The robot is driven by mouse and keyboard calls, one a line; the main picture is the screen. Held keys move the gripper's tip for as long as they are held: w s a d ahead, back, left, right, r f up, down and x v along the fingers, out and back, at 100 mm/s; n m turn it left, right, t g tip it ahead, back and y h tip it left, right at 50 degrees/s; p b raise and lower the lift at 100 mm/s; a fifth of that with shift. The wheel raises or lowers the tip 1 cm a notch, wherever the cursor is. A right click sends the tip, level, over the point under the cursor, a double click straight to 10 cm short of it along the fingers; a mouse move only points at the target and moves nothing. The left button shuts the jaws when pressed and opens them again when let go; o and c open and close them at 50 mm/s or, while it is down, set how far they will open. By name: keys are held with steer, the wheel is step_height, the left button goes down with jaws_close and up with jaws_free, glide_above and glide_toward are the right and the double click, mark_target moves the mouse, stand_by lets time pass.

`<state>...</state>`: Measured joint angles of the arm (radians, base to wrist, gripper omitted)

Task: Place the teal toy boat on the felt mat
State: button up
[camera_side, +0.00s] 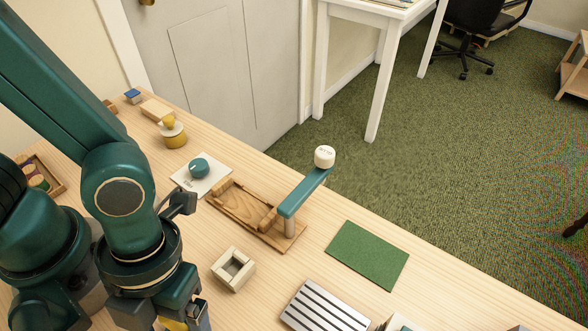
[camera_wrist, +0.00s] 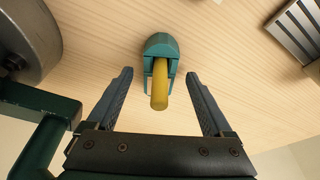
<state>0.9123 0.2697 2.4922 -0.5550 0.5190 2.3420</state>
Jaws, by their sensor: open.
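The teal toy boat (camera_wrist: 160,43) shows in the wrist view, a rounded teal body with a yellow post (camera_wrist: 159,85) pointing toward the camera. My gripper (camera_wrist: 159,76) is open, with one finger on each side of the post and the boat just beyond the fingertips; I see gaps on both sides. In the side view my gripper (camera_side: 185,318) is low at the bottom edge, with a bit of yellow beside it; the boat is mostly hidden there. The green felt mat (camera_side: 367,255) lies flat and bare on the table at right.
Between my gripper and the mat stand a pale square wooden frame (camera_side: 246,277) and a slatted metal rack (camera_side: 325,308). Behind them is a wooden tray (camera_side: 237,204) with a raised teal bar (camera_side: 303,192) and white knob. A teal-knobbed item (camera_side: 199,168) sits further left.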

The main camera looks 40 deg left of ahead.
steer(key=shift+s+f, duration=0.1)
steer(key=shift+f, duration=0.2)
jaws_close()
steer(key=shift+r, duration=0.1)
